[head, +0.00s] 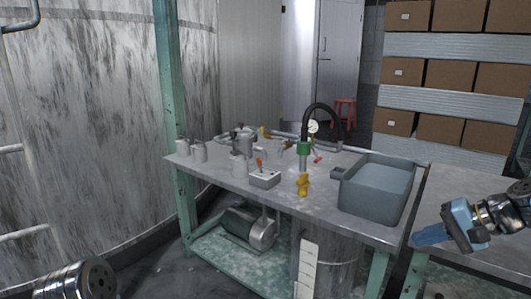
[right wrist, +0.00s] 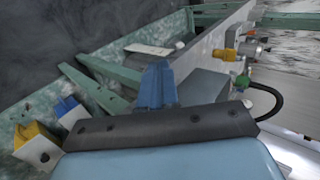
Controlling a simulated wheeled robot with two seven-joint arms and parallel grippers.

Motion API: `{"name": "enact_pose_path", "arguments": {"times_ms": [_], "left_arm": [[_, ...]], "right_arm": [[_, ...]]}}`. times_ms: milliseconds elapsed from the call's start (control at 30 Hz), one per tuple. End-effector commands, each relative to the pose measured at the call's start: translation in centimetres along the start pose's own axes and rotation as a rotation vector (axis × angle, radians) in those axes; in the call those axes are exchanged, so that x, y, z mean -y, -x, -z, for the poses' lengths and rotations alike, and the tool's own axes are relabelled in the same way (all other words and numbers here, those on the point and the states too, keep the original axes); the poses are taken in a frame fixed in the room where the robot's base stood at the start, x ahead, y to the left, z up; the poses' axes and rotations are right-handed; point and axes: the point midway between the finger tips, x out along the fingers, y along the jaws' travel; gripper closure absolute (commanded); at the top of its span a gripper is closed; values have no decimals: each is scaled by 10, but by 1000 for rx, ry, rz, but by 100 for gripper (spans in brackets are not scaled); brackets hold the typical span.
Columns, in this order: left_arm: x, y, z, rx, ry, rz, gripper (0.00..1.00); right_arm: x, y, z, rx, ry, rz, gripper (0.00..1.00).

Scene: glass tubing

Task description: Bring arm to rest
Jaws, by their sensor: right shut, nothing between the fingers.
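My right gripper (head: 430,235) is at the right of the head view, beside the grey bin and over the right-hand table. Its blue fingers are shut with nothing between them. In the right wrist view the fingers (right wrist: 156,86) stand together in the middle, empty. A dark metal end of my left arm (head: 78,281) shows at the bottom left of the head view. My left gripper itself is out of sight.
The metal table (head: 325,209) holds a grey bin (head: 375,190), a black hose (head: 322,107), a gauge (head: 313,126), a yellow fitting (head: 303,184) and a switch box (head: 265,178). A second table (head: 455,195) adjoins at right. Boxes fill shelves behind.

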Motion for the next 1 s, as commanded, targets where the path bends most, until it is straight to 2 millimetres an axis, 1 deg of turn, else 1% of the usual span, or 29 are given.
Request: {"name": "enact_pose_path", "arguments": {"times_ms": [167,267,300,367,467,500,567,600,667,700,767,800,867,900,1000], "left_arm": [[-2,3,0,1,-1,-1,56],[-3,5,-1,2,-2,-2,56],[-4,6,-1,3,-2,-2,56],[-5,8,-1,3,-3,-3,56],[-7,11,-2,5,-4,-4,56],[-8,12,-2,5,-5,-5,56],[-10,15,-2,6,-6,-6,56],[-11,17,-2,7,-6,-6,56],[-13,20,-3,9,-8,-8,56],[-14,22,-3,10,-8,-8,56],[-16,25,-4,11,-10,-10,56],[-18,27,-4,12,-10,-10,56],[-20,30,-5,14,-12,-12,56],[-21,32,-5,15,-13,-13,56],[-23,35,-6,17,-14,-14,56]], "right_arm": [[-20,-37,7,8,-22,-52,100],[-36,-65,9,11,-33,-93,100],[-44,-79,10,13,-37,-113,100],[-57,-100,9,18,-40,-146,100],[-86,-142,3,28,-39,-214,100],[-100,-162,-2,34,-35,-247,100],[-125,-194,-14,47,-19,-304,100],[-143,-216,-27,60,-2,-343,100],[-170,-248,-48,79,36,-399,100],[-188,-266,-65,92,65,-433,100],[-214,-291,-95,117,117,-476,100],[-229,-305,-116,135,157,-497,100],[-250,-322,-150,163,218,-519,100],[-261,-330,-172,182,256,-527,100],[-280,-341,-221,222,342,-523,100]]}}
